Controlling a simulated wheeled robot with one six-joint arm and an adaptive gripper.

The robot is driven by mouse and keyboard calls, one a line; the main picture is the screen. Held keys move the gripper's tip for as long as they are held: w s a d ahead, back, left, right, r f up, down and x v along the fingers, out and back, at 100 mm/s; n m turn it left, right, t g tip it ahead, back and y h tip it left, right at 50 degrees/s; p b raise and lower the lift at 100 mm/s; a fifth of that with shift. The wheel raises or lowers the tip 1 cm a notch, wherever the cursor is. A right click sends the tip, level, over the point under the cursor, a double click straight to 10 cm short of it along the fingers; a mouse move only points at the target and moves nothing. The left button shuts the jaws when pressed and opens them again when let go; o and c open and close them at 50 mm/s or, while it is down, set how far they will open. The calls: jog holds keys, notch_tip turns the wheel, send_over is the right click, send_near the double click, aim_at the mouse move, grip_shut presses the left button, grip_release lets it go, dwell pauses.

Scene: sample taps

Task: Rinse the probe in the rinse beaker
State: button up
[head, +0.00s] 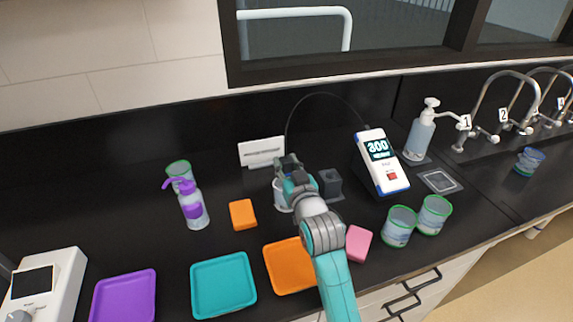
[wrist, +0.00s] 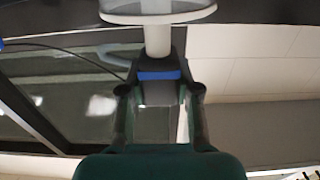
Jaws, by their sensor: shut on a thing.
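My gripper (head: 287,166) is above the counter's middle, directly over a clear beaker (head: 281,198), mostly hidden by my arm. In the wrist view my gripper (wrist: 159,100) is shut on the probe (wrist: 158,74), which has a blue band and a pale shaft. The shaft runs to a clear round vessel (wrist: 158,14) at the top edge of the wrist view. I cannot tell how deep the tip is inside it. A dark cable (head: 318,94) arches from the meter (head: 381,161), reading 300, towards my gripper.
An orange sponge (head: 242,214), a purple spray bottle (head: 191,206) and trays (head: 222,313) lie left and front. Two green-rimmed beakers (head: 399,228) (head: 433,216) stand right, near the edge.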

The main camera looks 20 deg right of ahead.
jog(key=shift+r, duration=4.7)
jog(key=shift+r, duration=1.5)
